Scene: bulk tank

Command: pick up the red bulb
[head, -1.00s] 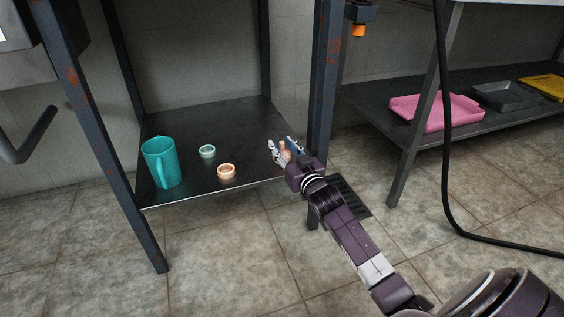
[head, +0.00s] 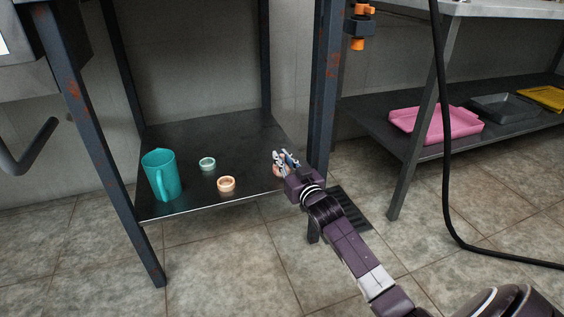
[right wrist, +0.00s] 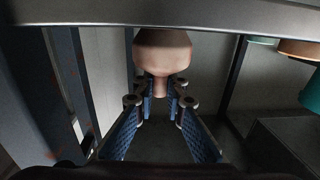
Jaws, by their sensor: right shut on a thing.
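My right gripper (head: 286,158) is at the right front corner of the dark lower shelf, beside the rusty table leg. In the right wrist view, a dull pinkish-red bulb (right wrist: 162,52) with a round body and narrow neck sits between the blue-padded fingers of the gripper (right wrist: 160,100). The fingers are shut on its neck. In the head view the bulb is small and mostly hidden by the fingers. My left gripper is not in view.
The shelf (head: 230,135) also holds a teal mug (head: 160,175), a small green ring-shaped cup (head: 207,164) and an orange one (head: 226,184). A pink tray (head: 440,122) and black hose (head: 445,180) are at right.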

